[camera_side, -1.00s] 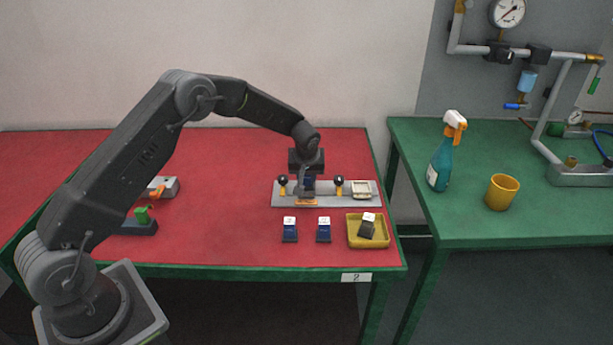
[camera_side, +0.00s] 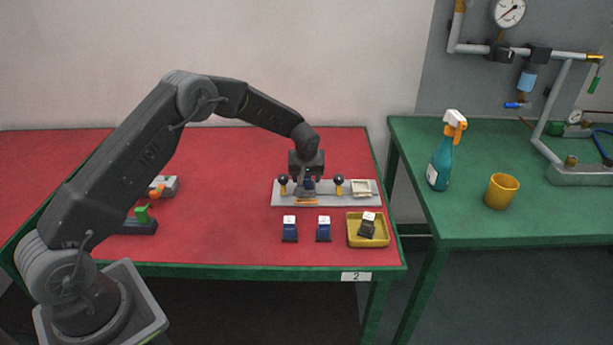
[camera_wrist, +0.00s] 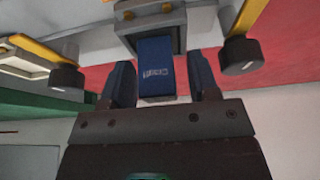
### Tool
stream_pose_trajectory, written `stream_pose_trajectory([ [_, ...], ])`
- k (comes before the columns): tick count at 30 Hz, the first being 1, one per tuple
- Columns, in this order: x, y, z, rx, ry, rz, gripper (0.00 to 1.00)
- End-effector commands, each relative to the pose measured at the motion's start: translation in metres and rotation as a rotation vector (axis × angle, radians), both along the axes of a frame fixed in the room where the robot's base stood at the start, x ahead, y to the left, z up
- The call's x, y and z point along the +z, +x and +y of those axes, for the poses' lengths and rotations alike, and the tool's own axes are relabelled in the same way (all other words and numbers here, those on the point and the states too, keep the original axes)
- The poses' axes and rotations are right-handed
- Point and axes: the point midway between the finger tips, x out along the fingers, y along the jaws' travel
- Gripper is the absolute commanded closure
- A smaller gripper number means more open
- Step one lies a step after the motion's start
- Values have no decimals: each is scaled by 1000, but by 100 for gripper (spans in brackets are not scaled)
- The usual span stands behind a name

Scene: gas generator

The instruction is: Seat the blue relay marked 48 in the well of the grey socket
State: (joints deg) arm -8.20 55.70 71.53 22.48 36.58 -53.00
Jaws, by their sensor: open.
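A blue relay (camera_wrist: 157,72) stands between my finger tips in the wrist view, its far end within the frame of the grey socket (camera_wrist: 178,22). Its marking is too blurred to read. I cannot tell how deep it sits. In the side view the relay (camera_side: 309,184) shows as a small blue patch at the socket (camera_side: 305,193), below my gripper (camera_side: 307,179). My gripper is open, with one finger on each side of the relay and a visible gap at each.
Two black knobs on yellow posts, left (camera_side: 283,182) and right (camera_side: 339,182), flank the socket on a grey plate (camera_side: 327,199). Two more blue relays, left (camera_side: 290,233) and right (camera_side: 323,234), stand in front. A yellow tray (camera_side: 383,243) holds a dark relay (camera_side: 367,228).

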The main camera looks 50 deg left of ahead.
Motion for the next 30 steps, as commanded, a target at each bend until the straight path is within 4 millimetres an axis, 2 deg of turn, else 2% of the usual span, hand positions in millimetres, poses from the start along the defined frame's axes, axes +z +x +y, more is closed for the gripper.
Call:
stream_pose_trajectory([
  [5,23,-5,-6,0,1,-5,45],
  [12,71,-19,-20,0,0,-4,45],
  [16,92,-26,-26,-1,1,-3,45],
  [21,107,-31,-31,-1,0,0,45],
  [28,115,-34,-33,-4,0,-1,45],
  [30,124,-39,-36,-17,0,-3,45],
])
